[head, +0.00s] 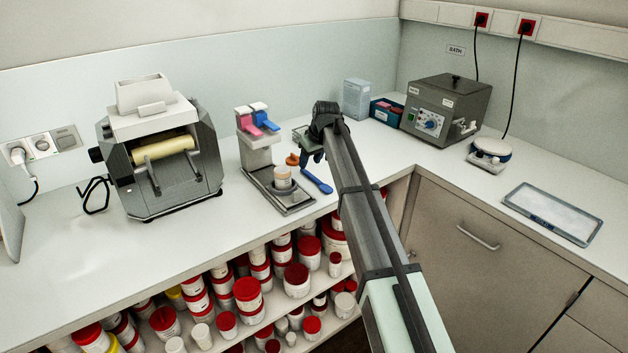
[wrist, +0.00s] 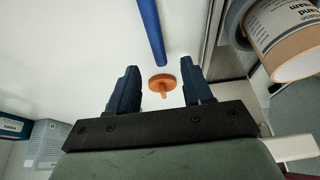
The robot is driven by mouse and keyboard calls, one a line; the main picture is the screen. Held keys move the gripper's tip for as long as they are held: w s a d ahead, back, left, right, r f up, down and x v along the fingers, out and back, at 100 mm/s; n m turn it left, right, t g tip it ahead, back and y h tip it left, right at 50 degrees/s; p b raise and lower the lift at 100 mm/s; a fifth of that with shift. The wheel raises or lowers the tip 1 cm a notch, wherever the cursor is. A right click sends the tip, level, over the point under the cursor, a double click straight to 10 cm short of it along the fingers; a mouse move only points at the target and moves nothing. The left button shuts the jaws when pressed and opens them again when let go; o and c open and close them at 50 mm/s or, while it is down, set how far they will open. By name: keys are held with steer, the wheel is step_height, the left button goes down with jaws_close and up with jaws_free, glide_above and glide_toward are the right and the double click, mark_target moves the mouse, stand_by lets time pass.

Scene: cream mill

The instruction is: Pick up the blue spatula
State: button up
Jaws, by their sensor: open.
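The blue spatula (head: 318,182) lies on the white counter, just right of the small metal stand. In the wrist view its blue shaft (wrist: 150,30) runs down from the top edge and ends just beyond the fingertips; the rest is out of frame. My gripper (head: 312,156) is over the counter beside the spatula, with its jaws apart. In the wrist view my gripper (wrist: 160,68) is open with nothing held. A small orange knobbed disc (wrist: 162,83) shows in the gap between the fingers; I cannot tell its height relative to them.
A labelled jar (head: 283,178) sits on the stand (head: 258,160) close left of the spatula; it also shows in the wrist view (wrist: 290,42). A roller mill (head: 165,150) stands further left. A blue bin (head: 384,112) and grey bath unit (head: 445,110) stand behind right.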

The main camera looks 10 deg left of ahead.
mark_target(308, 172)
steer(key=shift+x, duration=2.35)
steer(key=shift+s+d+f, duration=0.1)
steer(key=shift+d+f, duration=0.05)
steer(key=shift+d, duration=0.05)
jaws_close()
